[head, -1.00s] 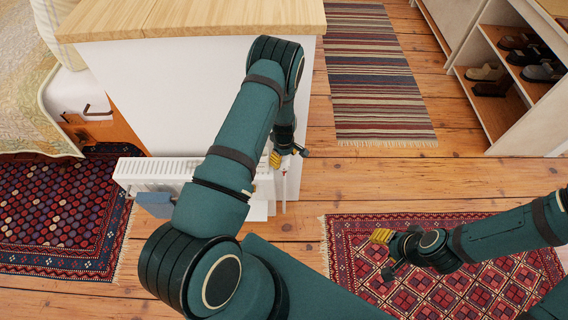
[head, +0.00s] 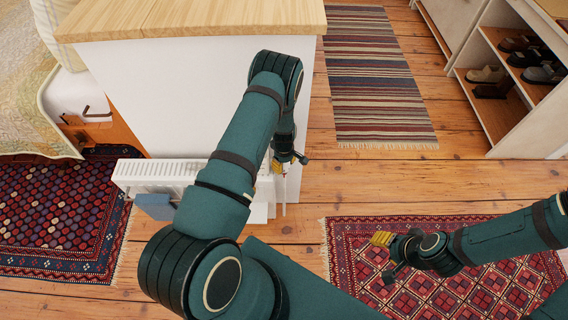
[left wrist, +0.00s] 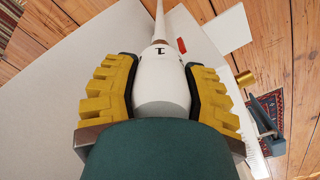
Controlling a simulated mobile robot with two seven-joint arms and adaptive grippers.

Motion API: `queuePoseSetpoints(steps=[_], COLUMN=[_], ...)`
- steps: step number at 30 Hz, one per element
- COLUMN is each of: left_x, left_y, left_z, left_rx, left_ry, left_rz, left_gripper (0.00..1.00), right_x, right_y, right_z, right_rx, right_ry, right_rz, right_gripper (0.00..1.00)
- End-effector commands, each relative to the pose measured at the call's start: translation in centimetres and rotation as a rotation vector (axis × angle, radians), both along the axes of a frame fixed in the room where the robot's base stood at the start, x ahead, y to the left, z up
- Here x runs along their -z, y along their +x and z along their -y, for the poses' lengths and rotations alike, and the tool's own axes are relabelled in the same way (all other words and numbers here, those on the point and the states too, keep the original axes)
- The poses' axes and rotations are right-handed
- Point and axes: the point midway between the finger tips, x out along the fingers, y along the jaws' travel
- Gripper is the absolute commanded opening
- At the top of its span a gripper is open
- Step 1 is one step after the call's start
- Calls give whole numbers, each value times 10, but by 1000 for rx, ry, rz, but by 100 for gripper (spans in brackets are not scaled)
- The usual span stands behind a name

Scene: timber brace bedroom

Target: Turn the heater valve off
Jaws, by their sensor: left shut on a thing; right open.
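The white heater (head: 150,172) stands against the white cabinet side in the head view, partly hidden by my left arm. The white heater valve (left wrist: 161,82) fills the middle of the left wrist view, with a dark mark on its top edge and a thin white pipe beyond it. My left gripper (left wrist: 160,90) has its yellow-padded fingers on both sides of the valve, shut on it. In the head view, my left gripper (head: 279,166) is at the heater's right end, where the valve is mostly hidden. My right gripper (head: 384,252) is open and empty above the red rug.
The white cabinet (head: 165,85) with a wooden top (head: 190,18) rises behind the heater. A patterned red rug (head: 345,235), a striped runner (head: 378,75) and a shoe shelf (head: 510,110) are to the right.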

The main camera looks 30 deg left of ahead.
Motion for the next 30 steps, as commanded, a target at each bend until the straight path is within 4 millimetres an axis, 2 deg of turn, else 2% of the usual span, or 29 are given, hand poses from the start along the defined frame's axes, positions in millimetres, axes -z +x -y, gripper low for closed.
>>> queuePoseSetpoints(steps=[11, 30], left_x=[0, 0], left_y=[0, 1], left_z=[0, 0], left_rx=[136, 725], left_ry=[0, 0], left_rz=[1, 1], left_gripper=[10, 10], right_x=[0, 0], right_y=[0, 0], right_z=[0, 0], right_rx=[0, 0], right_ry=[0, 0], right_rz=[0, 0], right_gripper=[47, 47])
